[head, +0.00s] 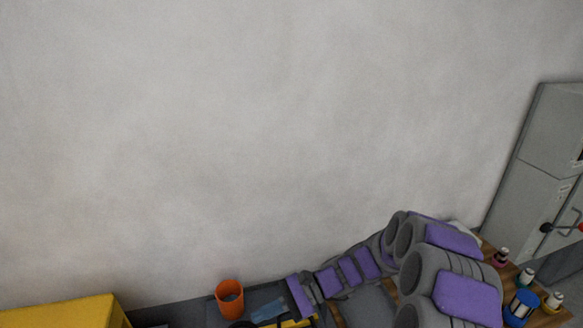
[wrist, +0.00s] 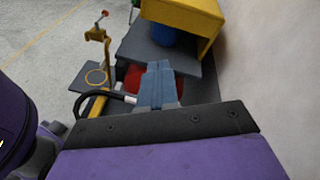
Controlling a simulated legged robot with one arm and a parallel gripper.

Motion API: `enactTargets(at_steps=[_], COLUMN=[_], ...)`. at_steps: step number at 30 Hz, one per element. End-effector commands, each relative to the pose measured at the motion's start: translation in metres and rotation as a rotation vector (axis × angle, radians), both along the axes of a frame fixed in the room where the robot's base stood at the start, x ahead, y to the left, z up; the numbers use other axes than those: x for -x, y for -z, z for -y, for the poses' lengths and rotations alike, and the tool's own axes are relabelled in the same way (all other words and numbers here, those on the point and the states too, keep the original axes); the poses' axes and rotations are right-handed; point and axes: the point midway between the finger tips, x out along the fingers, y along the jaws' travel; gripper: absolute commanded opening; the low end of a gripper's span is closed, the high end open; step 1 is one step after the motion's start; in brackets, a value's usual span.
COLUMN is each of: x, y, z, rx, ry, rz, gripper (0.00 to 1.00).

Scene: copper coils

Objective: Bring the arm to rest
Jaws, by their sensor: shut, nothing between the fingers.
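My arm, purple and grey, reaches from the lower right of the head view toward the lower middle. My gripper (wrist: 158,72) shows in the wrist view as two blue-grey fingers, shut together with nothing between them. In the head view, a pale blue piece that looks like its fingers (head: 268,311) shows at the bottom edge, just right of an orange cup (head: 229,300). I cannot tell how far apart they are. In the wrist view, a red object (wrist: 134,80) shows behind the fingers, partly hidden by them.
A yellow box (head: 60,312) stands at lower left. Several spools, one blue (head: 520,304), stand on a wooden top at lower right. A grey cabinet (head: 553,130) stands at far right. A yellow stand (wrist: 98,36) shows in the wrist view. A bare wall fills the head view's upper part.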

Motion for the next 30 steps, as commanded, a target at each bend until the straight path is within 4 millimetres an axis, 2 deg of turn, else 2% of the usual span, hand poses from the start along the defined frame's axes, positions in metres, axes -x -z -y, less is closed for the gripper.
enactTargets(at_steps=[1,6,14,23,30], x=[0.013,0.055,0.115,0.175,0.215], y=[-0.011,-0.033,-0.053,-0.065,-0.07], z=[0.001,0.01,0.039,0.088,0.137], rx=[0.023,0.112,0.274,0.487,0.674], ry=[-0.038,-0.161,-0.333,-0.506,-0.623], rz=[0.037,0.155,0.332,0.519,0.653], gripper=[0.0,0.0,0.0,0.0,0.0])
